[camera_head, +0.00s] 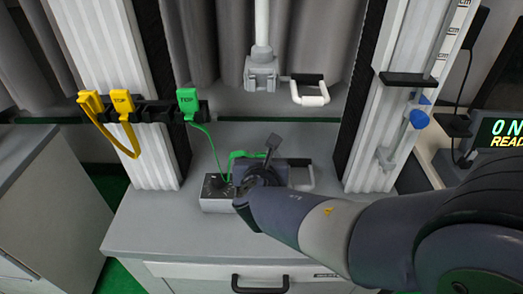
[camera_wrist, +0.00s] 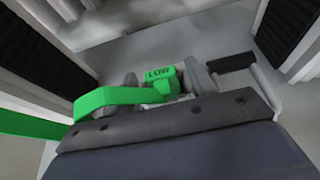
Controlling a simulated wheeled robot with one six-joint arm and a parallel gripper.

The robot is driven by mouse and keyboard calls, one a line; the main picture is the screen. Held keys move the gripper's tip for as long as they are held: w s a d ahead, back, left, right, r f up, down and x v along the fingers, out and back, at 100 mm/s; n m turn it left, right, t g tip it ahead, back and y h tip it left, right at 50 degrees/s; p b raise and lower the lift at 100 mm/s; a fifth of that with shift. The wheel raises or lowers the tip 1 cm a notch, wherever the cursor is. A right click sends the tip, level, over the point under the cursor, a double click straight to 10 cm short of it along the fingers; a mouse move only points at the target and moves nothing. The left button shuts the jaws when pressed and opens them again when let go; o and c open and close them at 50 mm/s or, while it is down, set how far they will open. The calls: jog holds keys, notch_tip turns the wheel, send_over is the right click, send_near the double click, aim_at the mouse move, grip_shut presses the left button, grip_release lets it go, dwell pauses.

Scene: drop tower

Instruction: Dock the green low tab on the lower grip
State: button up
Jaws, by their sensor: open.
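The green low tab (camera_wrist: 161,78), lettered LOW, shows in the wrist view, with a green strap (camera_wrist: 110,97) running left from it. In the head view the green tab (camera_head: 238,155) is partly hidden behind my gripper (camera_head: 262,166). The tab sits at the grey body of the lower grip (camera_wrist: 198,78). I cannot tell whether it is seated there.
A rack (camera_head: 155,112) on the left column holds two yellow tabs and a green TOP tab (camera_head: 188,99), whose thin cable hangs down to a small grey box (camera_head: 216,190). The upper grip (camera_head: 262,76) hangs above. Columns stand on both sides; the front counter is clear at left.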

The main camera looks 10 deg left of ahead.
aim_at(262, 153)
jog(key=p+v, duration=0.1)
jog(key=v, duration=0.7)
jog(key=shift+s+p, duration=0.25)
jog(key=shift+p, duration=0.15)
jog(key=shift+r, duration=0.1)
jog(key=b+x, duration=0.3)
jog(key=x, duration=0.9)
jog(key=shift+w+f, duration=0.25)
jog(key=r, duration=0.1)
jog(key=r+p, duration=0.1)
jog(key=shift+s+r, duration=0.2)
jog(key=shift+r, duration=0.2)
jog(key=shift+r+p, duration=0.5)
jog(key=shift+r, duration=0.25)
